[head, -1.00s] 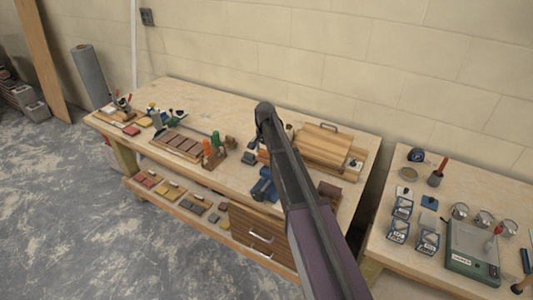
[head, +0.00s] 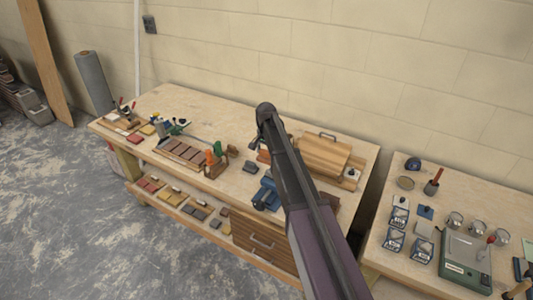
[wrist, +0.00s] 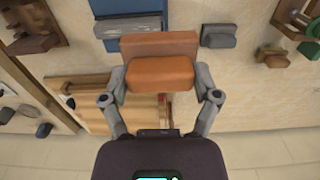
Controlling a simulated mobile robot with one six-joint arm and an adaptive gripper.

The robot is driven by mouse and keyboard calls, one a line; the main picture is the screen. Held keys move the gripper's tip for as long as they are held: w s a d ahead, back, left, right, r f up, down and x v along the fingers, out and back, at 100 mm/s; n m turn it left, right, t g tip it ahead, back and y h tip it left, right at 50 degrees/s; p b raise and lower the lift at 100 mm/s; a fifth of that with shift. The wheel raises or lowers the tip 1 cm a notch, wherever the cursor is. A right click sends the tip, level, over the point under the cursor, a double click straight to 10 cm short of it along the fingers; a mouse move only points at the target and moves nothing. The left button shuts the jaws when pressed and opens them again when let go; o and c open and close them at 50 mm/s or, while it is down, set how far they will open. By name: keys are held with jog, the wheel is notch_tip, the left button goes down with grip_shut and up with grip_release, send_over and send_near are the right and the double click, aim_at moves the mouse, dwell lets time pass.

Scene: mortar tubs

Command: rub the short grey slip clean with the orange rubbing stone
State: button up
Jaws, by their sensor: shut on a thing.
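My gripper (wrist: 160,78) is shut on the orange rubbing stone (wrist: 160,76), a block held across between the two fingers. The vice also shows in the head view (head: 266,195), left of my arm.
A separate dark grey block (wrist: 218,36) lies right of the stone; it also shows in the head view (head: 249,168). Bare bench lies between.

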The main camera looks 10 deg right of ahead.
jog(key=shift+r, duration=0.3)
jog(key=shift+r+p, duration=1.5)
jog(key=shift+p, duration=0.15)
jog(key=shift+s+f, duration=0.15)
jog(key=shift+s, duration=0.05)
